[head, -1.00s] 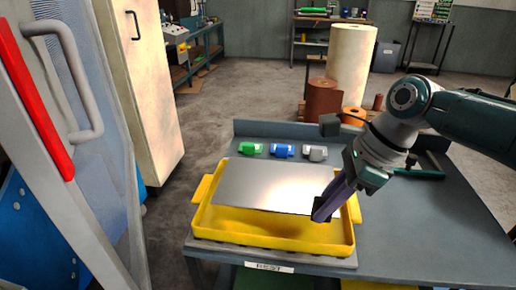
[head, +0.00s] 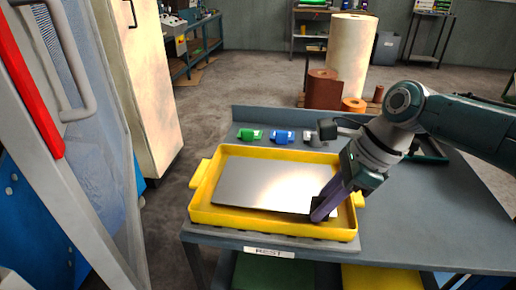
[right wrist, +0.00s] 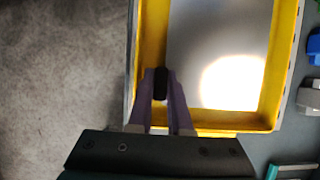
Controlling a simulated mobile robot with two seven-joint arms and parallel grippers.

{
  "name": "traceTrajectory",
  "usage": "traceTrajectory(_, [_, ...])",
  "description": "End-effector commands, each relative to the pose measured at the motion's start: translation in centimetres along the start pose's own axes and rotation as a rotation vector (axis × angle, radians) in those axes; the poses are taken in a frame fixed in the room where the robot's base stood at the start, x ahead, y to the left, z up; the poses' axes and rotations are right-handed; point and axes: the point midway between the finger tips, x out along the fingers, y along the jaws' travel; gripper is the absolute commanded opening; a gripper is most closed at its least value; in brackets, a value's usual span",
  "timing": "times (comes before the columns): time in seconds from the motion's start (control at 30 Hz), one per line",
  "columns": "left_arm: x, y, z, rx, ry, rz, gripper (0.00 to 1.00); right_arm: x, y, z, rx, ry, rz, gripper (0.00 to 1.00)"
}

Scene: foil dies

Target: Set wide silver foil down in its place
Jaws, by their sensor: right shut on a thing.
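The wide silver foil (head: 262,182) is a flat, shiny sheet lying within the walls of the yellow tray (head: 225,217) in the head view. Whether it touches the tray floor I cannot tell. My right gripper (head: 319,208) is shut on the foil's near right edge. In the right wrist view the gripper (right wrist: 161,84) pinches the edge of the foil (right wrist: 205,50), inside the yellow tray wall (right wrist: 148,30). My left gripper is not in view.
The tray stands on a grey bench (head: 430,215) with a label "REST" (head: 269,252) on its front. Green (head: 249,134), blue (head: 283,137) and grey (head: 315,139) small items sit behind the tray. The bench right of the tray is mostly clear.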

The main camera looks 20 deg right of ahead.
Motion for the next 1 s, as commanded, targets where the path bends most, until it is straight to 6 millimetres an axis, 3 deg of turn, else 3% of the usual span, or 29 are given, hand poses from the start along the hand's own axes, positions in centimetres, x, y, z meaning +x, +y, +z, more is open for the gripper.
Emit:
traceTrajectory(0.6, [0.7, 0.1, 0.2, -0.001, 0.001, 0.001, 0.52, 1.1, -0.1, -0.4, 0.0, -0.002, -0.001, 0.0])
traceTrajectory(0.63, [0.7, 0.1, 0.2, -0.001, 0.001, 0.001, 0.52, 1.1, -0.1, -0.4, 0.0, -0.002, -0.001, 0.18])
traceTrajectory(0.93, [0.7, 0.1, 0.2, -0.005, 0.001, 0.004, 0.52, 1.0, 0.0, -0.5, 0.0, -0.001, 0.0, 0.52])
traceTrajectory(1.0, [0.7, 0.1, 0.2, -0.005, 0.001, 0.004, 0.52, 1.0, 0.0, -0.5, 0.0, 0.0, 0.0, 0.52])
